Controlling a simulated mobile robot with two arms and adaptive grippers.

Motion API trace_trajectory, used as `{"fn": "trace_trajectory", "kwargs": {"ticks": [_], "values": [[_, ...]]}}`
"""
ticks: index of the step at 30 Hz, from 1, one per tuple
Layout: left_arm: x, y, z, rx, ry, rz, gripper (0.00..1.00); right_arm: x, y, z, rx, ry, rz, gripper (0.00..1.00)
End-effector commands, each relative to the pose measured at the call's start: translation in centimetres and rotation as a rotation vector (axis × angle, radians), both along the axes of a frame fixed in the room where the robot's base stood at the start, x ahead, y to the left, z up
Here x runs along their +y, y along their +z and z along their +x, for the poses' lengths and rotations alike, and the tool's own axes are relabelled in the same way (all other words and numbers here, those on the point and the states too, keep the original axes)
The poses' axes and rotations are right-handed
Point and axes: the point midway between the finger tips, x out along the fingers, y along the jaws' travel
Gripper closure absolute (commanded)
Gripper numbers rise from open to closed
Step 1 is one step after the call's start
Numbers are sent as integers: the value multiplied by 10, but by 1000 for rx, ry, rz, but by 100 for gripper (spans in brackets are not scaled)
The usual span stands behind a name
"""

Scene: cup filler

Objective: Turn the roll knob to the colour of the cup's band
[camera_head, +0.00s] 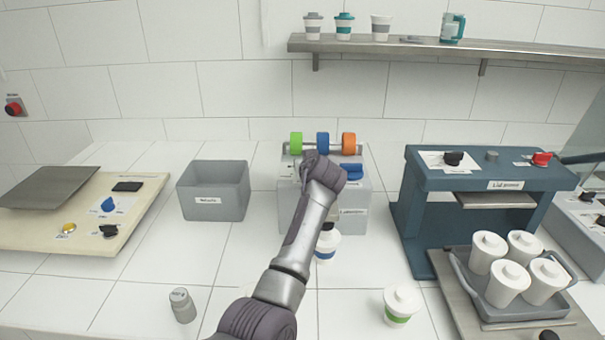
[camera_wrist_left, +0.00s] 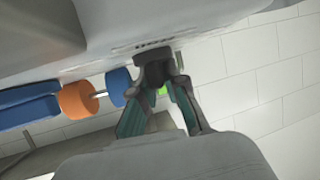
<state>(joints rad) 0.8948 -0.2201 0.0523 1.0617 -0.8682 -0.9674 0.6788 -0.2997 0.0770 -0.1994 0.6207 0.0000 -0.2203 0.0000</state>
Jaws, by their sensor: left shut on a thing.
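The labelling machine (camera_head: 350,220) is a grey box at the middle back with a green roll (camera_head: 296,143), a blue roll (camera_head: 322,142) and an orange roll (camera_head: 348,143) on top. My left gripper (camera_head: 308,160) is at its upper front. In the left wrist view, its fingers (camera_wrist_left: 160,85) are shut on a dark knob (camera_wrist_left: 153,66) on the machine's face. The knob's pointer direction cannot be made out; the gripper hides the knob in the head view. A white cup with a green band (camera_head: 398,320) stands front right. My right gripper is not in view.
A white container with a dark top and blue band (camera_head: 326,256) stands before the machine, partly behind my arm. A grey bin (camera_head: 214,205) is left. The blue lid press (camera_head: 425,205) and a tray of lidded cups (camera_head: 573,296) are right. A small grey canister (camera_head: 182,305) stands front left.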

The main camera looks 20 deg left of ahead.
Motion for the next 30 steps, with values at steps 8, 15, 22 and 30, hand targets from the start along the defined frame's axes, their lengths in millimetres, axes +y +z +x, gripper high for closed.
{"fn": "trace_trajectory", "kwargs": {"ticks": [8,15,22,30], "values": [[0,-1,0,2,19,-2,100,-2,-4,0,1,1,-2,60],[0,0,0,2,17,-2,86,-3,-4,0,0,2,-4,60],[0,0,0,2,17,-1,62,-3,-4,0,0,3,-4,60],[0,5,0,0,17,0,62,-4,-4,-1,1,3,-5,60]]}}
